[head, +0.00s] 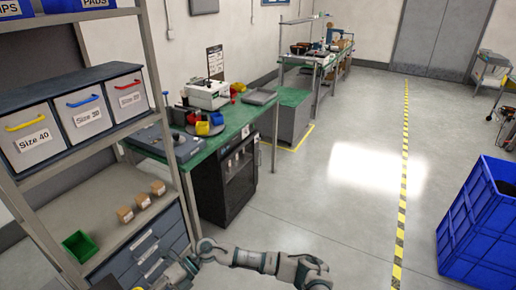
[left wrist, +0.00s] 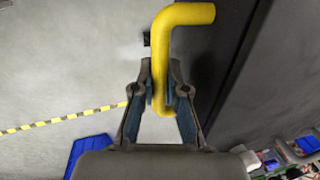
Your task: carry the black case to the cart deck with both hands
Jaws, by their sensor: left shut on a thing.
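My left gripper (left wrist: 158,88) is shut on a yellow bent bar (left wrist: 186,14), which looks like a handle, in the left wrist view. A large dark surface (left wrist: 240,80) lies right of the bar and may be the black case; its full shape is cut off. In the head view my arm crosses the bottom edge, and its gripper (head: 176,274) is small and partly cut off at the lower left. The case is not clearly seen there. My right gripper does not show.
A rack (head: 160,100) with labelled bins, small boxes and a green bin (head: 80,245) stands close on the left. Green-topped benches (head: 232,122) stand beyond it. Open floor (head: 330,215) lies to the right, with striped tape (head: 402,205) and a blue crate (head: 485,225).

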